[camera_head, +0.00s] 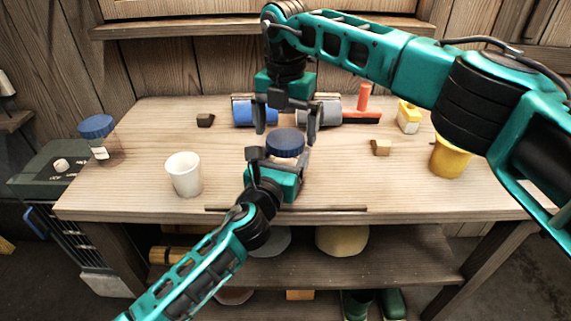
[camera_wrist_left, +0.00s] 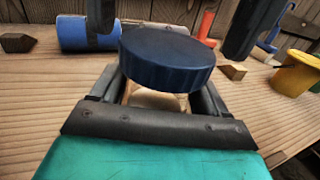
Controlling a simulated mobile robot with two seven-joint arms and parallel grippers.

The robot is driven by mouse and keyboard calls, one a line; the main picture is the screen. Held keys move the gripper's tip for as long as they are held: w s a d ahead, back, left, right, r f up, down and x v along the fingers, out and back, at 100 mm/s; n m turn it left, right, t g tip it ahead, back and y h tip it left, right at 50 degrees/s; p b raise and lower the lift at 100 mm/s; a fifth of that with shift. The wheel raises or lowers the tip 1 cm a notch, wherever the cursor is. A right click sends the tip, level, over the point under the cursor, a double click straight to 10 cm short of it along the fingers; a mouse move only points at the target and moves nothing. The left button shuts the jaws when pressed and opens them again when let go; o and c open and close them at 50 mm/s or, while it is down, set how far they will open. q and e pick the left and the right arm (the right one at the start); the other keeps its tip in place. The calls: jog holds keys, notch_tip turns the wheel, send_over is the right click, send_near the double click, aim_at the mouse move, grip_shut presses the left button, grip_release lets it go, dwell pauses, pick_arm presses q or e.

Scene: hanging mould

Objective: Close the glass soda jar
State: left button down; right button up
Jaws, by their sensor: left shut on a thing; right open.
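The glass soda jar (camera_wrist_left: 152,98) is mostly hidden by my left gripper; a little of its pale body shows in the left wrist view. A dark blue ribbed lid (camera_head: 285,142) sits at the top of the jar, and it also shows in the left wrist view (camera_wrist_left: 166,58). I cannot tell how tightly it sits. My left gripper (camera_head: 276,165) is shut on the jar body, just under the lid. My right gripper (camera_head: 286,127) is open above, its fingers pointing down on either side of the lid, apart from it.
A white cup (camera_head: 184,175) stands left on the workbench (camera_head: 130,180). A second blue-lidded jar (camera_head: 98,136) stands at the far left. Behind are a blue roll (camera_head: 250,113), a grey roll (camera_head: 318,113) and a red-handled tool (camera_head: 363,105). A yellow pot (camera_head: 449,158) stands right, near a wooden block (camera_head: 381,148).

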notch_tip(320, 180, up, 10)
jog(key=shift+r, duration=0.2)
pick_arm(q)
grip_release()
dwell(0.4)
jog(key=v, duration=1.3)
jog(key=shift+p, duration=0.35)
pick_arm(e)
jog(key=shift+r, duration=0.35)
jog(key=shift+s, duration=0.1)
